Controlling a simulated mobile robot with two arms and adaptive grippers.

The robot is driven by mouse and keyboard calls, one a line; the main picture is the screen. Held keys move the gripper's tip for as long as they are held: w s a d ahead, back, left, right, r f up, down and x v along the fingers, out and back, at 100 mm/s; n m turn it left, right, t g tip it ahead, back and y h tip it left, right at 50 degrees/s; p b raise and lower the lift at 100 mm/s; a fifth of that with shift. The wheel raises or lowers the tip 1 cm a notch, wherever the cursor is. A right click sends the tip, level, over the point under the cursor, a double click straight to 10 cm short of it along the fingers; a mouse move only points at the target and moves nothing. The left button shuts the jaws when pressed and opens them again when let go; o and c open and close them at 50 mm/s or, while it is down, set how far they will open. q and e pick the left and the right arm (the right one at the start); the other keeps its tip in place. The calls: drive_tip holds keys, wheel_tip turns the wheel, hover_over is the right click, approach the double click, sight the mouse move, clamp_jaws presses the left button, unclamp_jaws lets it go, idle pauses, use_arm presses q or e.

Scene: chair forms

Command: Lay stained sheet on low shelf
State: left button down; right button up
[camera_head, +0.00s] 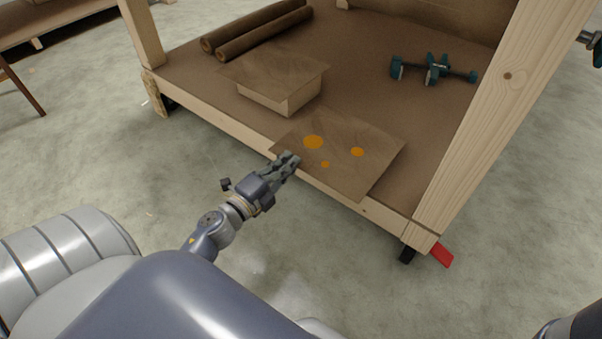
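The stained sheet (340,170) is a thin brown square with several orange spots. It lies flat, or nearly so, over the front part of the low shelf (370,85), its near edge slightly over the wooden front rail. I cannot tell whether it fully touches the shelf. My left gripper (291,160) is at the sheet's near left edge, with its fingers close together and seemingly pinching that edge. My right gripper is out of view.
A box-like block with a brown top (278,82) stands just behind the sheet. Two brown rolls (258,30) lie at the back left. Teal clamps (432,69) lie at the back right. A thick wooden leg (495,110) bounds the right side.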

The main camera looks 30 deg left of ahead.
use_arm(q)
drive_tip(key=w, duration=0.1)
drive_tip(key=w+d, duration=0.1)
drive_tip(key=w, duration=0.1)
drive_tip(key=shift+d+f, duration=0.2)
drive_tip(key=shift+d, duration=0.05)
wheel_tip(320, 180, down, 3)
drive_tip(key=b, duration=0.4)
drive_tip(key=shift+f, duration=0.2)
drive_tip(key=c, duration=2.3)
unclamp_jaws()
drive_tip(key=shift+f, duration=0.15)
drive_tip(key=o, duration=0.5)
drive_tip(key=shift+s, duration=0.1)
